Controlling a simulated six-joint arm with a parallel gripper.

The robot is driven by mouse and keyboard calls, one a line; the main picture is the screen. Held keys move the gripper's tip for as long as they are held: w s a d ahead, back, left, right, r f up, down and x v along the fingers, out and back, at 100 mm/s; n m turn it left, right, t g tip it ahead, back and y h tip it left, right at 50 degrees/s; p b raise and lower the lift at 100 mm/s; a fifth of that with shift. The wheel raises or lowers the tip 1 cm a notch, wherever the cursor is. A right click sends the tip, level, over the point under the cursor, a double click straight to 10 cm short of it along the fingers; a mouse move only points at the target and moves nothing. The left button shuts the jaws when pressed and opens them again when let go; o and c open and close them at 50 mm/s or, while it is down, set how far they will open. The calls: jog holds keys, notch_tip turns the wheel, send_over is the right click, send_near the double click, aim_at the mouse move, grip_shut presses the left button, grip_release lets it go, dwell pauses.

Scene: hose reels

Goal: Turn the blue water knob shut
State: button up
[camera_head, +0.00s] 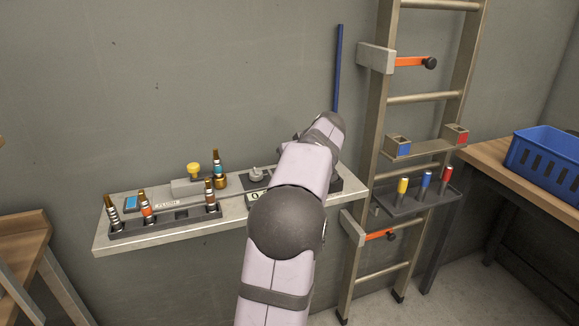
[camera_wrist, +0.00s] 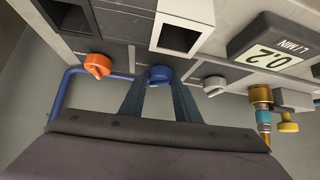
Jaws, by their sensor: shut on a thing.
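The two fingers of my gripper are closed on the knob, one on each side. The lower part of the knob is partly covered by the fingers. In the head view my arm hides the blue knob and my gripper.
In the wrist view an orange knob (camera_wrist: 97,66) sits left of the blue one and a grey knob (camera_wrist: 214,86) right of it. A flow display (camera_wrist: 275,50) and a brass fitting (camera_wrist: 261,97) are further right. A ladder (camera_head: 375,120) stands right of the shelf (camera_head: 120,242).

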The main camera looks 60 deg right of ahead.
jog(key=n+y+p, duration=0.1)
jog(key=n+t+p, duration=0.1)
jog(key=shift+s+d+r+n+y+p, duration=0.2)
jog(key=shift+n+y+p, duration=0.1)
jog(key=shift+n+y, duration=0.1)
jog(key=n+y+p, duration=0.1)
jog(key=n+p, duration=0.1)
jog(key=p, duration=0.2)
jog(key=shift+t+y, duration=0.3)
jog(key=shift+t, duration=0.1)
jog(key=n+y+p, duration=0.1)
jog(key=p, duration=0.3)
jog(key=shift+d+n+p, duration=0.15)
jog(key=shift+n+p, duration=0.15)
jog(key=n+y+p, duration=0.1)
jog(key=p, duration=0.6)
jog(key=shift+n+y, duration=0.3)
jog(key=shift+n, duration=0.1)
jog(key=shift+d+f+n+y+p, duration=0.1)
jog(key=shift+f+n+y+p, duration=0.25)
jog(key=shift+p, duration=1.05)
jog(key=o, duration=1)
jog(key=shift+o, duration=0.2)
jog(key=shift+r, duration=0.2)
